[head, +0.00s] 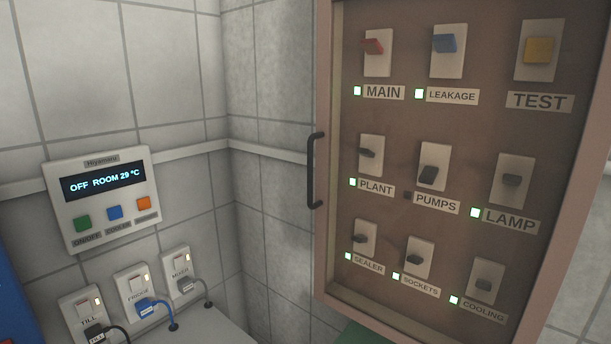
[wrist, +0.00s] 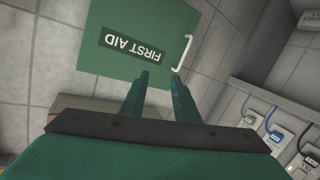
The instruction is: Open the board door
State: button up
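The board door (head: 322,240) has a pinkish-brown frame and a see-through pane, and looks shut over the switches. Its black bar handle (head: 315,170) stands upright on the door's left edge. My gripper (wrist: 160,76) shows in the wrist view, its two green fingers apart with nothing between them. It points toward a tiled wall and a green first aid box, and the board door does not clearly show in that view. The gripper is not clearly seen in the head view, so its distance from the handle cannot be told.
The green first aid box (wrist: 135,45) has a white handle (wrist: 183,52). A white control panel (head: 100,198) hangs on the tiled wall left of the board. Below it are several switched sockets (head: 135,285) with plugs and cables.

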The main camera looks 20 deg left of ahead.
jog(key=w+a+r+n+t, duration=0.1)
jog(key=w+a+r, duration=0.4)
jog(key=w+r, duration=0.35)
jog(key=w+a+r+n+t, duration=0.1)
jog(key=w+a+r, duration=0.4)
jog(key=w+r, duration=0.35)
jog(key=m+h, duration=0.3)
jog(key=m, duration=0.4)
send_near(309, 169)
jog(key=w, duration=0.8)
jog(key=shift+w+d+f, duration=0.15)
jog(key=shift+w+d, duration=0.1)
jog(key=shift+c, duration=0.7)
grip_shut()
